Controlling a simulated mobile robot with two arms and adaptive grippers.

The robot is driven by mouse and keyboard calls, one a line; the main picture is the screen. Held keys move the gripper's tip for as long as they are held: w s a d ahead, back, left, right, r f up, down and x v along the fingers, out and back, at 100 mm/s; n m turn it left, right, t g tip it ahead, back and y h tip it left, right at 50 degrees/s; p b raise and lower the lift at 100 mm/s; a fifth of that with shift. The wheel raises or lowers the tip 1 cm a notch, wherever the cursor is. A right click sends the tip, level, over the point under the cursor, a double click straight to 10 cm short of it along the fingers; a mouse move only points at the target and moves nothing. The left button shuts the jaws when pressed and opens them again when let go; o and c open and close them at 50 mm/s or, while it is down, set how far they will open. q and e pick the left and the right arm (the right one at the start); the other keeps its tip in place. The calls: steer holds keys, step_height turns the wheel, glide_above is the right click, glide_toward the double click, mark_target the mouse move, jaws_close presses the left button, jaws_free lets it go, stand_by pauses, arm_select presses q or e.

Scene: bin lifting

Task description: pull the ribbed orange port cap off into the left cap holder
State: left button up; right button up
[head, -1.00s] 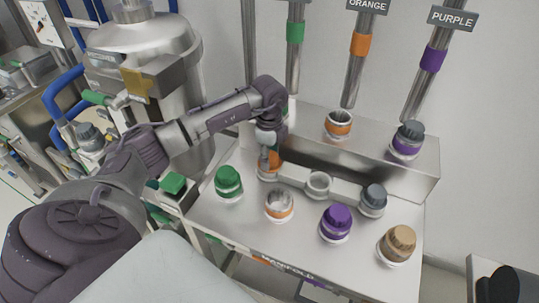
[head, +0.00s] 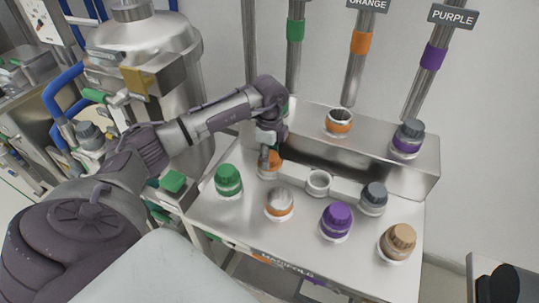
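The orange cap (head: 275,158) is low at the left cap holder (head: 267,174), the left one in a row of white rings. My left gripper (head: 267,160) points down over it, and its fingers cover part of the cap. I cannot tell whether the fingers grip the cap or stand loose around it. The orange port (head: 339,122), on the raised steel manifold below the orange pipe, shows an open top and an orange band. My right gripper is not in view.
The middle holder ring (head: 318,183) is empty; a grey cap (head: 374,195) sits in the right one. A grey-capped purple port (head: 407,139) is on the manifold. Green (head: 228,180), orange-banded (head: 279,204), purple (head: 336,221) and tan (head: 398,241) fittings stand in front.

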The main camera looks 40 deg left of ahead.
arm_select(q)
steer(key=o, duration=0.5)
steer(key=shift+c, duration=0.2)
step_height(320, 180, up, 12)
steer(key=shift+s+f, duration=0.15)
stand_by(0.5)
